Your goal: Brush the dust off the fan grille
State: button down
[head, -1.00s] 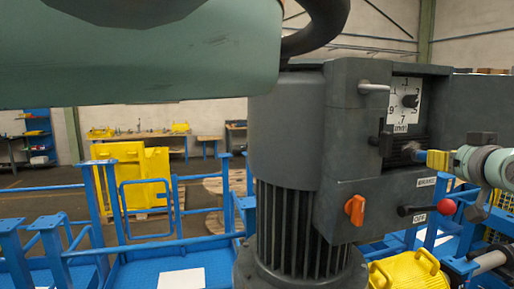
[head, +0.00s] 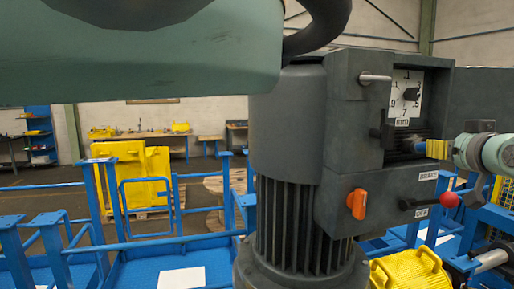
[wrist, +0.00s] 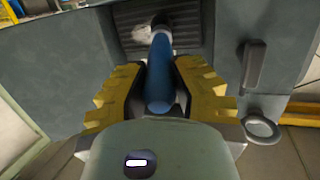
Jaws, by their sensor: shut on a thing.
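A brush with a blue handle (wrist: 160,75) is held lengthwise between the yellow fingers of my gripper (wrist: 162,88). Its dark head (wrist: 160,22) points at the dark slatted fan grille (wrist: 190,38); I cannot tell whether the bristles touch it. A pale dust patch (wrist: 140,33) shows on the grille, just left of the brush head. In the head view my gripper (head: 437,149) comes in from the right with the blue handle (head: 419,147). The grille there lies in a recess below the dial and is partly hidden by the brush.
In the head view, an orange knob (head: 357,204) and a red-ball lever (head: 449,200) sit below the recess. A yellow slotted part (head: 408,270) lies lower right.

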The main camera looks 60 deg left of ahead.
jog(key=w+b, duration=0.1)
jog(key=w+d+b, duration=0.1)
jog(key=b, duration=0.1)
jog(key=w+b, duration=0.2)
jog(key=shift+d+f, duration=0.2)
jog(key=shift+d, duration=0.15)
jog(key=w+b, duration=0.2)
jog(key=shift+w+d+r+b, duration=0.15)
jog(key=shift+d+b, duration=0.15)
jog(key=shift+b, duration=0.65)
jog(key=shift+a, duration=0.1)
